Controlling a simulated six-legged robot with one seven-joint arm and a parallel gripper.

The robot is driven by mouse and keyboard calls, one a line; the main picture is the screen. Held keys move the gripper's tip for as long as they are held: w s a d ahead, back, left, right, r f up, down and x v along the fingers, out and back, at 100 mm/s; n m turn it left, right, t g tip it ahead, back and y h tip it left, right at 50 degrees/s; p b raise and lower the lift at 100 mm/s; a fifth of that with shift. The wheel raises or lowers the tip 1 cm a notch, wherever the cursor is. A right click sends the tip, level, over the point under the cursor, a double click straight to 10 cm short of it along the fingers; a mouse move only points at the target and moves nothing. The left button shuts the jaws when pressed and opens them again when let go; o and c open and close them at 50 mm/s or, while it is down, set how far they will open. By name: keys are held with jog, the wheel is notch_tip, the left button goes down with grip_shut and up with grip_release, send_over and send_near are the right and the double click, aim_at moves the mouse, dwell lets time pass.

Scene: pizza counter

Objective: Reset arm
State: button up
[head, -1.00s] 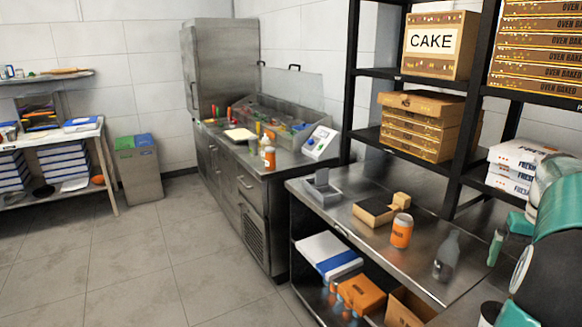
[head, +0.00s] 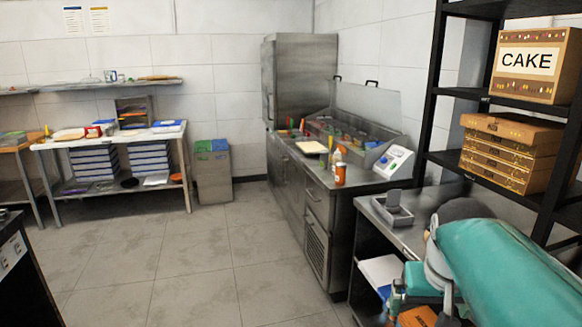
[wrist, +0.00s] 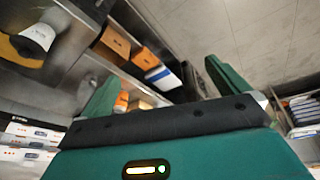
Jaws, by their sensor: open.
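My gripper (wrist: 162,72) shows in the wrist view as two green fingers set wide apart, open, with nothing held between them. In the head view my teal arm fills the lower right corner, in front of the near steel counter (head: 408,232). The gripper's fingers cannot be made out clearly there. Behind the fingers, the wrist view shows a shelf with a brown box (wrist: 115,42), an orange box (wrist: 150,62) and a white and blue box (wrist: 160,76), apart from the fingers.
A black rack with a CAKE box (head: 530,88) is at right. A bin (head: 212,172) and side table (head: 150,133) stand at the back. The floor (head: 195,255) is clear.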

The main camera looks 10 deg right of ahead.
jog(key=s+a+f+n+t, duration=0.1)
jog(key=s+a+f, duration=0.1)
jog(key=a, duration=0.4)
jog(key=s+a+f+n+t+y, duration=0.1)
jog(key=s+a+f+n, duration=0.1)
jog(key=s+a, duration=0.2)
jog(key=a, duration=0.3)
jog(key=shift+s+f+y, duration=0.15)
jog(key=shift+f+y, duration=0.15)
jog(key=shift+f, duration=0.05)
jog(key=shift+a, duration=0.1)
jog(key=shift+c, duration=0.2)
